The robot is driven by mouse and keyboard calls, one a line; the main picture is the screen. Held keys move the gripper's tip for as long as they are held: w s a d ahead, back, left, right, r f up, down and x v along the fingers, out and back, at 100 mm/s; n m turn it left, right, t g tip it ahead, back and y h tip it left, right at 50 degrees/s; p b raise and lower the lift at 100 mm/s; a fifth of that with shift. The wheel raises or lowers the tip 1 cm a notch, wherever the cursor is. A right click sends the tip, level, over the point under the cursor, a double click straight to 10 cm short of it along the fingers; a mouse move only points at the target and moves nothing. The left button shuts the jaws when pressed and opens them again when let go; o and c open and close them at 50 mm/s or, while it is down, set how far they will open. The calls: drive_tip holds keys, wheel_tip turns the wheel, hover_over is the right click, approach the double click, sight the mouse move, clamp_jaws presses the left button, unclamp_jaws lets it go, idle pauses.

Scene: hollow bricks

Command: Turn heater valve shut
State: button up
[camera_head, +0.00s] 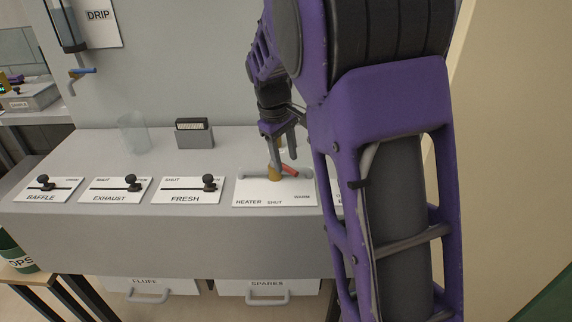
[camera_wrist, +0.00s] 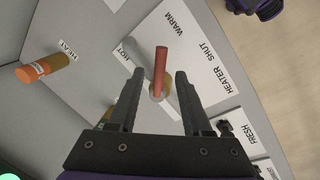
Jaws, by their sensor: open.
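The heater valve has a red lever (camera_head: 288,170) on a brass body (camera_head: 273,174), on a white plate (camera_head: 247,192) marked HEATER, SHUT and WARM. In the wrist view the red lever (camera_wrist: 160,68) points up the picture, toward the space between the WARM and HOT labels, away from SHUT. My gripper (camera_head: 281,157) is open, pointing down just over the valve. In the wrist view the fingers of my gripper (camera_wrist: 159,74) stand either side of the lever, with gaps visible. I cannot tell how far the fingertips reach down beside it.
Left of the valve are the FRESH (camera_head: 208,184), EXHAUST (camera_head: 131,184) and BAFFLE (camera_head: 43,183) sliders. A clear cup (camera_head: 133,132) and a grey box (camera_head: 194,133) stand behind. An orange cylinder (camera_wrist: 43,68) by a HEAT label shows in the wrist view.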

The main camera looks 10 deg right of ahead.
drive_tip(key=shift+w+d+f, duration=0.1)
drive_tip(key=shift+d+f, duration=0.05)
drive_tip(key=shift+f, duration=0.75)
clamp_jaws()
idle(0.9)
